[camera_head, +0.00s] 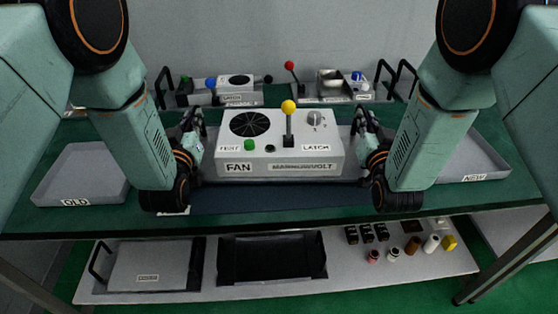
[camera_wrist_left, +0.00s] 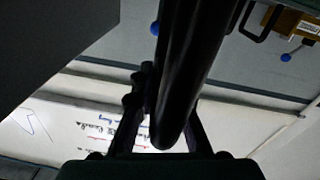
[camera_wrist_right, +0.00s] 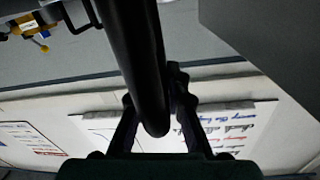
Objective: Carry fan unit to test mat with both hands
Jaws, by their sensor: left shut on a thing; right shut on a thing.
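The fan unit (camera_head: 279,158) is a white box labelled FAN in the middle of the head view. It has a black fan grille, a yellow-knobbed lever, a green button and a dial on top. The dark test mat (camera_head: 270,200) shows below its front edge. My left gripper (camera_head: 194,135) is at its left side, shut on a dark bar-shaped handle (camera_wrist_left: 185,80). My right gripper (camera_head: 367,135) is at its right side, shut on a matching handle (camera_wrist_right: 145,70). The unit looks level; I cannot tell whether it touches the mat.
The OLD tray (camera_head: 85,170) is on the left and the NEW tray (camera_head: 470,160) on the right. Other units (camera_head: 240,88) with handles and a red-knobbed lever (camera_head: 290,66) stand behind. A lower shelf (camera_head: 340,270) holds a lidded box, a black bin and several small parts.

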